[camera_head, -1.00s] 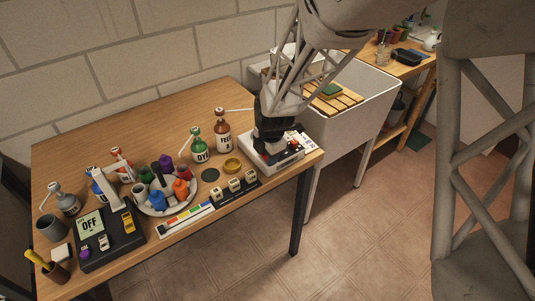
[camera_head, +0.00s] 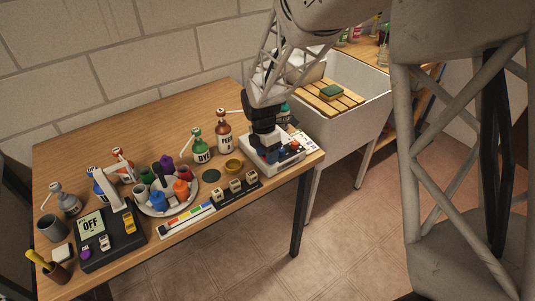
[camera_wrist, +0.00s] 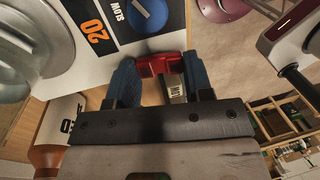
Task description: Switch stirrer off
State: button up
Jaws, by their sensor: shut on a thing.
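The stirrer appears to be the white box (camera_head: 285,163) at the right end of the table. The red part (camera_wrist: 160,65) looks like a switch or lever. In the head view, my gripper (camera_head: 268,153) hides part of the box top. The switch position cannot be read.
A round tray (camera_head: 150,210) holds coloured vials. A dark instrument at left reads "OFF" (camera_head: 90,225). A sink (camera_head: 365,105) stands right of the table.

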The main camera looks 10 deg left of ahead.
jog(key=o, duration=0.9)
jog(key=shift+w+a+r, duration=0.15)
jog(key=shift+r, duration=1.15)
jog(key=shift+w+a+r, duration=0.15)
jog(key=shift+r, duration=1.1)
jog(key=shift+w+a+r, duration=0.15)
jog(key=shift+r, duration=1.15)
jog(key=shift+d, duration=0.1)
